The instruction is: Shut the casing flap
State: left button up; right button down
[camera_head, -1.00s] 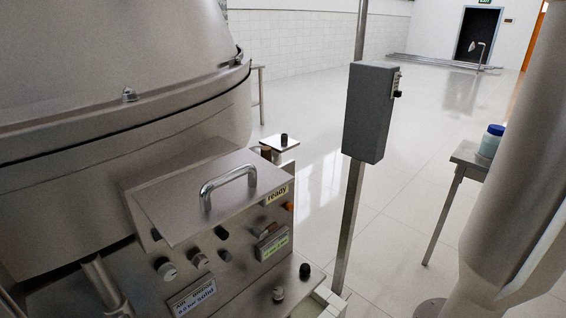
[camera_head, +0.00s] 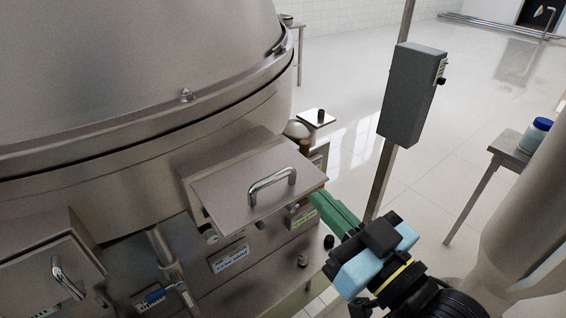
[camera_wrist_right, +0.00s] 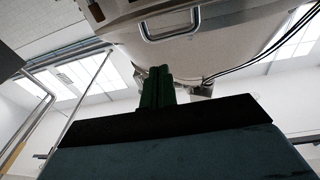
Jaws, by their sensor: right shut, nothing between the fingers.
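A metal flap (camera_head: 235,185) with a curved bar handle (camera_head: 272,186) juts out from the side of the big steel machine. It stands raised over a panel of knobs and labels, so it looks open. My right gripper (camera_head: 322,203) has green fingers, shut and empty, just beyond the flap's right corner; I cannot tell whether they touch it. In the right wrist view the green fingers (camera_wrist_right: 157,88) are together, below a metal surface with a bar handle (camera_wrist_right: 168,24). My left gripper is out of view.
A second metal box with a handle (camera_head: 66,280) is at the lower left. A grey box (camera_head: 411,95) on a post stands behind my right gripper. A side table (camera_head: 510,150) with a blue-lidded jar (camera_head: 536,135) is at the right. Open floor lies between.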

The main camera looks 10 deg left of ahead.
notch_tip(320, 180, up, 3)
jog(key=s+y, duration=0.1)
jog(key=s, duration=0.1)
notch_tip(320, 180, up, 2)
jog(key=p, duration=0.2)
send_over(283, 202)
jog(key=shift+r+n, duration=0.2)
jog(key=shift+n, duration=0.2)
notch_tip(283, 202, down, 3)
jog(key=shift+a+f+p, duration=0.1)
jog(key=shift+a+p, duration=0.05)
jog(key=shift+p, duration=0.15)
jog(key=shift+f, duration=0.45)
jog(key=shift+f, duration=0.1)
